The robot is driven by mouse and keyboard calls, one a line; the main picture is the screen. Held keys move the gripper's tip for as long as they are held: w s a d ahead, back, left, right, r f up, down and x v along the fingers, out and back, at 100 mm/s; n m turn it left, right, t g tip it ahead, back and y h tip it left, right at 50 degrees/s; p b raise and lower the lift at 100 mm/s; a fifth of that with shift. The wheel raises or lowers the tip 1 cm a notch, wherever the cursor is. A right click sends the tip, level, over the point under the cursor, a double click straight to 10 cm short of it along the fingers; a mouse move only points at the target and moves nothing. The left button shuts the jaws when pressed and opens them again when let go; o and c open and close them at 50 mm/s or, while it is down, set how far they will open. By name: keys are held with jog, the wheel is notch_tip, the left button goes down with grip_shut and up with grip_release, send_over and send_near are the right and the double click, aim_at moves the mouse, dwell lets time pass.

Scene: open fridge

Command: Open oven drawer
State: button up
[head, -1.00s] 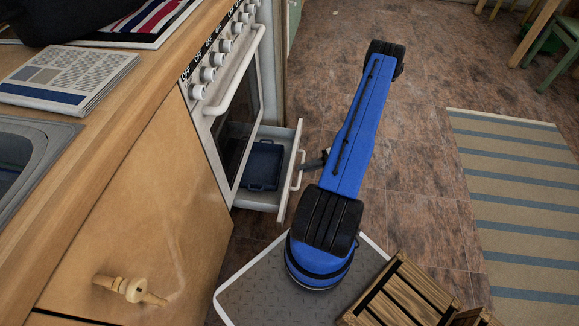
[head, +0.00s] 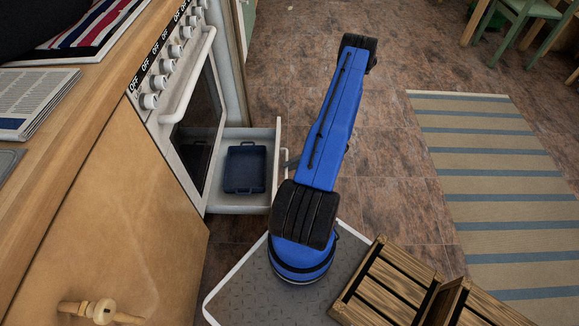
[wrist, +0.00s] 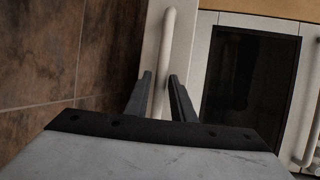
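The oven drawer (head: 222,199) stands pulled out below the white oven (head: 196,130), on its right side. A dark blue baking dish with handles (head: 246,168) lies inside. The drawer's white bar handle (head: 280,165) is on its front; it also shows in the wrist view (wrist: 169,30). In the head view my gripper is largely hidden behind my blue arm.
A wooden counter with newspapers (head: 38,100) runs along the left. A wooden crate (head: 390,285) is at the lower right. A striped rug (head: 495,190) lies on the right, with open tiled floor between it and the oven.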

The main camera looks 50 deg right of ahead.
jog(key=shift+o, duration=0.5)
jog(key=v, duration=1.7)
jog(key=shift+s, duration=0.2)
jog(key=shift+d+f, duration=0.1)
jog(key=shift+d, duration=0.05)
